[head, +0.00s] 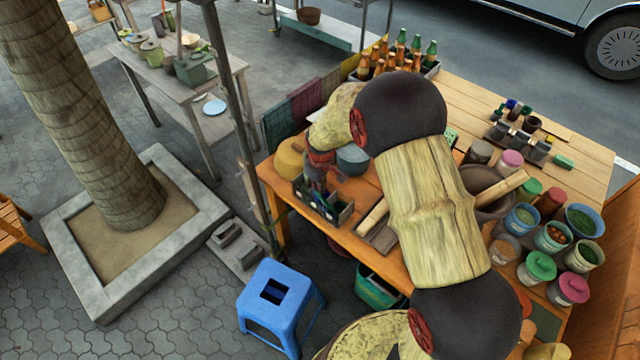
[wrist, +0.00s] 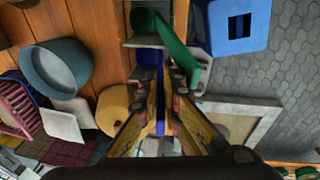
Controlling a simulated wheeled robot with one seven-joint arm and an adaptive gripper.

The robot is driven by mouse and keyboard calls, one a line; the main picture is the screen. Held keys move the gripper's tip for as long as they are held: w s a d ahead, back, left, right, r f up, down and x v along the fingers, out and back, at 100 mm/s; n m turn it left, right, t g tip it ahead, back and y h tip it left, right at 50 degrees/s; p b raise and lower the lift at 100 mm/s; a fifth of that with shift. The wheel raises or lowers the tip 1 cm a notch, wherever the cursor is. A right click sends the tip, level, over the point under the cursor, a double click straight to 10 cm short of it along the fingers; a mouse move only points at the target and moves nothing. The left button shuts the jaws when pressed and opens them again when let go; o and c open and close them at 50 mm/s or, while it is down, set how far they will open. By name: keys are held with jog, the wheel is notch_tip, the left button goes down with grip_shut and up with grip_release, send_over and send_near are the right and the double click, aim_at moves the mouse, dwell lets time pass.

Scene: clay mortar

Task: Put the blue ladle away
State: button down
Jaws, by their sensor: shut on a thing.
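In the wrist view, the blue ladle (wrist: 160,82) shows as a narrow blue strip between my fingers. A blue rounded part lies beyond the fingertips. My gripper (wrist: 160,98) is shut on it. In the head view, my gripper (head: 319,166) hangs over a dark open box (head: 342,217) at the table's near left corner. Green pieces show in that box. A green ladle-like thing (wrist: 180,45) lies close beside the blue one in the wrist view. The ladle's lower end is partly hidden, and I cannot tell whether it touches the box.
A yellow round pot (head: 290,158) and a grey-blue bowl (head: 352,159) stand close to my gripper. Bottles (head: 415,48) stand at the back, with lidded jars (head: 540,265) at right. A blue stool (head: 280,300) is on the paving. The table's far right has bare planks (head: 575,115).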

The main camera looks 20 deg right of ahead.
dwell(0.4)
jog(key=c, duration=1.9)
grip_release()
jog(key=shift+f, duration=0.1)
notch_tip(320, 180, up, 12)
jog(key=s, duration=0.2)
jog(key=shift+a, duration=0.2)
jog(key=shift+s, duration=0.1)
